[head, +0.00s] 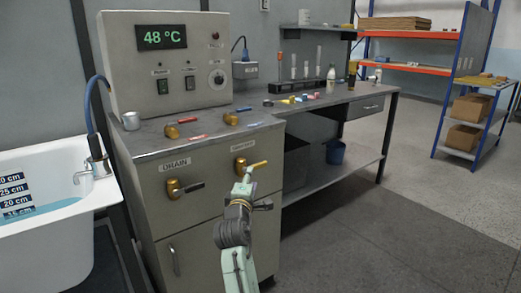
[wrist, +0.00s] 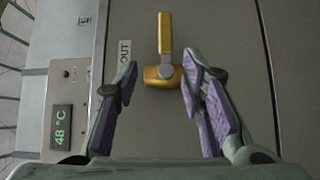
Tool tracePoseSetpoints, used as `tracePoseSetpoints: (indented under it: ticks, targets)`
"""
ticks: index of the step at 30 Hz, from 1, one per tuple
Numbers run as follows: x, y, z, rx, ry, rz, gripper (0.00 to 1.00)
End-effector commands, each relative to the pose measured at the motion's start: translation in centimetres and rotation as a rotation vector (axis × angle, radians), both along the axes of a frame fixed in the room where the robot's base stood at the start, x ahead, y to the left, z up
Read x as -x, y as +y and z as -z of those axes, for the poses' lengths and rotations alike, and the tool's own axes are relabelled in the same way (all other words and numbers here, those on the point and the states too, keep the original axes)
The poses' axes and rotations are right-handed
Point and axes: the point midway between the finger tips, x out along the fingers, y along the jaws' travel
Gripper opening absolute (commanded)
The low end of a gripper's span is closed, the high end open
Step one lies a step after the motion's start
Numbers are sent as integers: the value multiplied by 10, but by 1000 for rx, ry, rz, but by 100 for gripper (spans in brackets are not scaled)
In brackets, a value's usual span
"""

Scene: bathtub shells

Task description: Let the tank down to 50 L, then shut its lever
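A white tub (head: 75,240) stands at the left in the head view, holding blue water (head: 45,212) near the lower cm marks on its wall; no litre reading is visible. The cabinet front carries a brass lever (head: 184,188) labelled DRAIN, its dark handle pointing right. To its right is a second brass lever (head: 241,168) with a yellow handle pointing right; its label is too small to read fully. My gripper (head: 247,178) is in front of this second lever. In the wrist view, my gripper (wrist: 162,72) is open, its fingers either side of the yellow-handled lever (wrist: 165,38); a partial label reads OUT.
The control box (head: 165,65) on the cabinet shows 48 °C and carries switches and a dial. A bench with bottles and tubes extends right. Shelves (head: 470,110) stand beyond open floor.

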Motion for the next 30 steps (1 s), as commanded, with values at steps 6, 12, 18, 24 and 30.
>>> tracePoseSetpoints:
  ticks: [6, 12, 18, 24, 30]
  targets:
    - [-12, -20, 8, 35, 25, 32, 37]
    - [-45, -24, 7, 34, 25, 31, 37]
    - [-82, -30, 7, 32, 24, 30, 37]
    - [-103, -33, 8, 31, 24, 30, 37]
    - [-110, -34, 8, 31, 23, 30, 37]
